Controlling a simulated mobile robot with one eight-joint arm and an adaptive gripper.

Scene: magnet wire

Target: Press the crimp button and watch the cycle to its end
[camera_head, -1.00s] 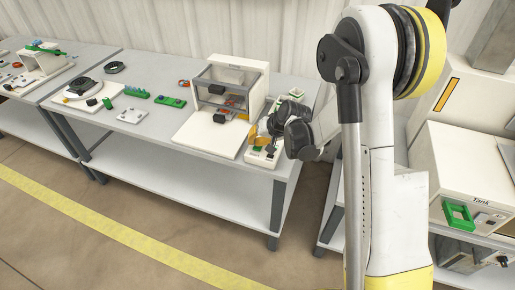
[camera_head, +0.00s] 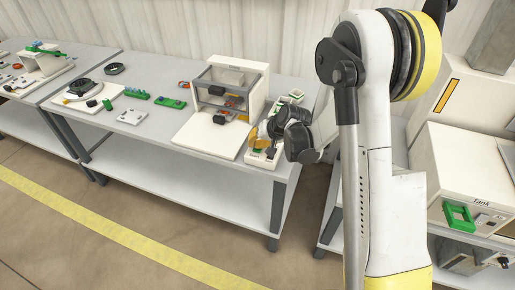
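The crimp machine is a white open-fronted box (camera_head: 255,90) with a dark-framed clear guard, standing on a white base plate (camera_head: 206,137) at the table's right end. A dark tool and an orange part show inside it. Beside its base, to the right, is a small white control box (camera_head: 262,157) with dark and green spots on top, partly covered by my arm. My gripper (camera_head: 268,138) is at or just above this control box. The button itself cannot be made out, and I cannot tell whether the fingers touch it or how far apart they are.
The grey table (camera_head: 160,88) also holds green blocks (camera_head: 137,94), a small white plate (camera_head: 131,116) and a round dark fixture (camera_head: 82,87). White and green containers (camera_head: 292,97) stand just behind my gripper. A cabinet marked Tank (camera_head: 470,180) is at the right.

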